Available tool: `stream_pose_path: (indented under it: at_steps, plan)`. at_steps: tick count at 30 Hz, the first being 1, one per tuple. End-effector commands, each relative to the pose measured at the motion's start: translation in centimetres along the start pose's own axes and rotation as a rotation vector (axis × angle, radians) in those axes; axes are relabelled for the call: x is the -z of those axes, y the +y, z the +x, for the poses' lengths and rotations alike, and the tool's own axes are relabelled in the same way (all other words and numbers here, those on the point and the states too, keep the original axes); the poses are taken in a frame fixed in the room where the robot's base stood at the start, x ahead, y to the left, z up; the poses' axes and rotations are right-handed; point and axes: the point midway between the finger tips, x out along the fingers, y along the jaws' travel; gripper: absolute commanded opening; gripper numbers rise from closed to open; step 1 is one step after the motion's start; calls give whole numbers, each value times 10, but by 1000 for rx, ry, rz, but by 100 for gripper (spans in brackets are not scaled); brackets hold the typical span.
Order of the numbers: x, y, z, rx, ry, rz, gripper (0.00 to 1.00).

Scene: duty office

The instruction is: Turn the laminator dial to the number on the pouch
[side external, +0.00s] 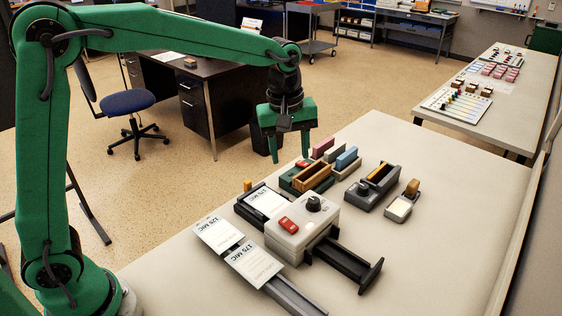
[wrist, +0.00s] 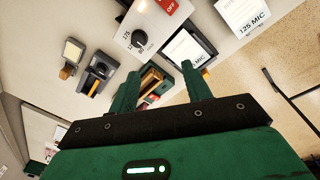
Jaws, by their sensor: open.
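The laminator (side external: 302,228) is a pale box on the table with a red switch (side external: 288,224) and a black round dial (side external: 314,203) on top. In the wrist view the dial (wrist: 139,39) has small numbers around it, one reading 125; its pointer setting is too small to tell. A white pouch (side external: 254,262) marked 175 MIC lies on the laminator's near side. Another pouch (side external: 218,235) marked 125 MIC lies beside it. My gripper (side external: 291,157) is open and empty, above and behind the laminator, apart from the dial; its fingers (wrist: 160,72) also show in the wrist view.
A black tray (side external: 244,210) holding a white sheet stands behind the laminator. A dark exit tray (side external: 345,265) sticks out right. The table's right side is clear.

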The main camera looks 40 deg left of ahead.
Motion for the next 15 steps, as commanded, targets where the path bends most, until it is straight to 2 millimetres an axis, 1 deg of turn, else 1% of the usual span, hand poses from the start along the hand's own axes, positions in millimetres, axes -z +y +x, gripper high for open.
stream_pose_path:
  at_steps: [1, 6, 10, 15]
  plan:
    - [-1, 10, 10, 16, -8, -30, 49]
    - [-4, 35, 36, 58, -22, -137, 49]
    - [-6, 47, 51, 81, -27, -198, 49]
    - [-7, 55, 60, 95, -29, -237, 49]
